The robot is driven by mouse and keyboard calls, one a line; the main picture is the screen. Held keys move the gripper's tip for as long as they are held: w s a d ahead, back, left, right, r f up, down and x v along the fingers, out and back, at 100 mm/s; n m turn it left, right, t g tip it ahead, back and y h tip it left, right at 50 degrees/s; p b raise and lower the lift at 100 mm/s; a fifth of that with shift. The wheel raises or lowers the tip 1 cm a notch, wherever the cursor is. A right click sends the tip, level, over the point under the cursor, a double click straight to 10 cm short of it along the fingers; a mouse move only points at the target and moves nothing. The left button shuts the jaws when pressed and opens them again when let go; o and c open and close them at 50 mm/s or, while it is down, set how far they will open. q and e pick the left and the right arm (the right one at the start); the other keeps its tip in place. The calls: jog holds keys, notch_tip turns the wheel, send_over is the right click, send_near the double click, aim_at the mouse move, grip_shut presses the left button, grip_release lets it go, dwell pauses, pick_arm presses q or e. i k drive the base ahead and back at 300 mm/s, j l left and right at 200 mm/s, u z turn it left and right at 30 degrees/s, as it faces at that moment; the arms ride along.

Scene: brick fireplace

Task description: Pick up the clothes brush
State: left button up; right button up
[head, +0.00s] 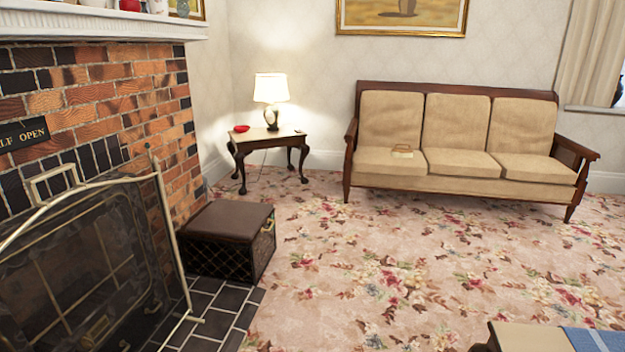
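A small tan and brown object (402,152) lies on the left seat cushion of the beige sofa (460,165). It could be the clothes brush, but it is too small in the head view to be sure. Neither of my grippers shows in this view, so nothing is seen in or near them.
A wooden side table (262,138) holds a lit lamp (271,92), a red dish (241,128) and a small dark item. A brown box (230,235) and a fireplace screen (90,255) stand at left. A table corner (525,338) is at bottom right. Open floral carpet (350,270) lies between.

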aim_at(398, 152)
jog(key=i, duration=2.6)
